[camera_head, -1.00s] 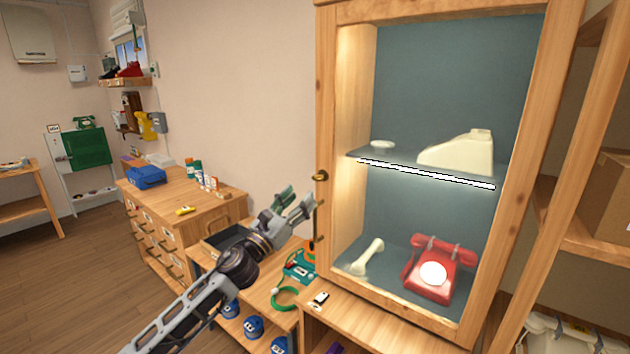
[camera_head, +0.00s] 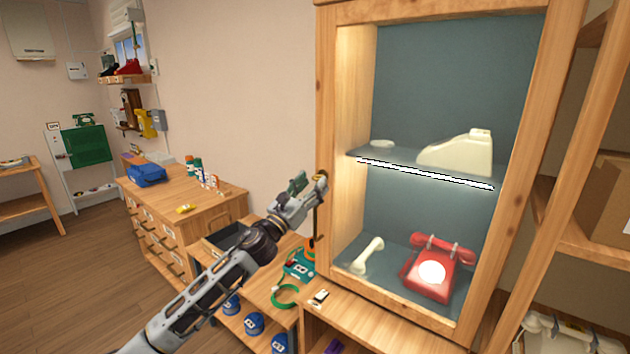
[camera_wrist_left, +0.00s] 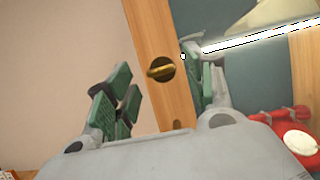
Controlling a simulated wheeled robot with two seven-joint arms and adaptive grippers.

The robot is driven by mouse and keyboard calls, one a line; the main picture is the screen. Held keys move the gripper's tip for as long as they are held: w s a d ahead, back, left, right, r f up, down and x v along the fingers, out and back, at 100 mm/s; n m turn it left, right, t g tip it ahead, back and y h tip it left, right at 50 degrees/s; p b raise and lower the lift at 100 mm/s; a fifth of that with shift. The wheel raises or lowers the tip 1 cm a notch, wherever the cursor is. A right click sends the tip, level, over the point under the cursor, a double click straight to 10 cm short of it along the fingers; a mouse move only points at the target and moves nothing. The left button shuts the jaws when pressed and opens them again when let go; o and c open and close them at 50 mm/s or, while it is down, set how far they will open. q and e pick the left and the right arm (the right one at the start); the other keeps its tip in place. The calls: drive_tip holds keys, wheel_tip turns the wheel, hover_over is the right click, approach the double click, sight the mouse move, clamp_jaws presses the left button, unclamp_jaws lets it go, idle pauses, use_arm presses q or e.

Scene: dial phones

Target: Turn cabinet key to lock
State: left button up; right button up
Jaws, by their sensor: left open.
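The wooden cabinet (camera_head: 326,60) has a door frame with a glass-like front. A brass key (camera_wrist_left: 161,69) sits in a round lock plate on its left upright, and the wrist view shows it nearly edge-on. In the head view the lock is partly covered by my left gripper (camera_head: 310,184). My left gripper (camera_wrist_left: 158,78) is open, with green-padded fingers on either side of the upright in the wrist view. The key lies between the fingers in that picture. I cannot tell whether any finger touches it. My right gripper is not in view.
Inside the cabinet are a red dial phone (camera_head: 432,272), a cream handset (camera_head: 367,256) and a cream phone body (camera_head: 460,155). A low bench with a green coil (camera_head: 284,296) stands below my left arm. A wooden drawer unit (camera_head: 165,225) stands farther left.

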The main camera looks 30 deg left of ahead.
sight(319, 177)
use_arm(q)
drive_tip(key=shift+x, duration=1.1)
drive_tip(key=c, duration=1)
